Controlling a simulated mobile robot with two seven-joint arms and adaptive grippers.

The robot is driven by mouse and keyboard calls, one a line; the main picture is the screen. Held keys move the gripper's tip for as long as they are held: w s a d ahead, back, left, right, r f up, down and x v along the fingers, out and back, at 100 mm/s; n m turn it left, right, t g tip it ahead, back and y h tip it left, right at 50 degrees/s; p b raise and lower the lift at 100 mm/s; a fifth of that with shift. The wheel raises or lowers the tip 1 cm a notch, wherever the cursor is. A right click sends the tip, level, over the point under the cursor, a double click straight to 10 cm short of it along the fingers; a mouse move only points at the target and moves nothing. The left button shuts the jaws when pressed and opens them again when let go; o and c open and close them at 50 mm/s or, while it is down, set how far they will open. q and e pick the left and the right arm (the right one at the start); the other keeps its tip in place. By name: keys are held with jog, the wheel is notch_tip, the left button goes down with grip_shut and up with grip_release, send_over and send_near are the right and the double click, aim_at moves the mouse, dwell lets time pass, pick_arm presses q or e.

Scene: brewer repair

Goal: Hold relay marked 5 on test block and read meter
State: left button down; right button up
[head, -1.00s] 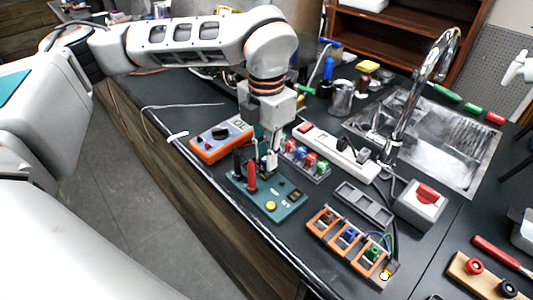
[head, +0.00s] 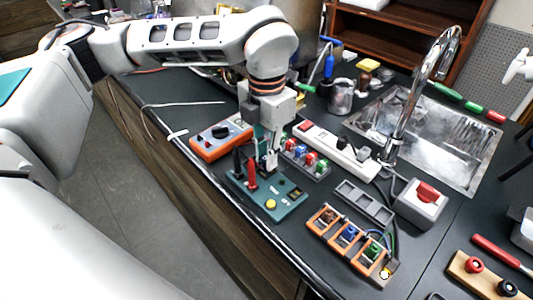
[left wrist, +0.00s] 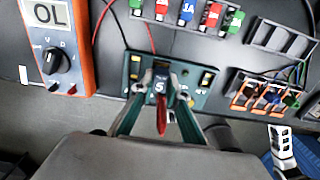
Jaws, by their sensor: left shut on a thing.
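The dark relay marked 5 (left wrist: 160,86) is between the fingertips of my left gripper (left wrist: 161,76) in the left wrist view. The gripper is shut on it, over the teal test block (left wrist: 203,98). In the head view my left gripper (head: 271,160) points down at the test block (head: 262,202); the fingers mostly hide the relay there. I cannot tell whether its pins are seated. A red probe (head: 251,176) and a black probe (head: 238,162) stand in the block. The orange meter (head: 208,146) reads OL on its display in the left wrist view (left wrist: 45,12). My right gripper is not in view.
A rack of coloured relays (head: 306,160) and a white power strip (head: 335,148) lie behind the block. An empty grey tray (head: 364,203), an orange-framed relay holder (head: 346,239) and a red-switch box (head: 421,204) are to the right. The counter's front edge is close.

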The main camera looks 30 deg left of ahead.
pick_arm(q)
jog(key=shift+f, duration=0.6)
dwell(1.3)
dwell(1.4)
jog(key=c, duration=1.9)
grip_release()
notch_tip(320, 180, up, 12)
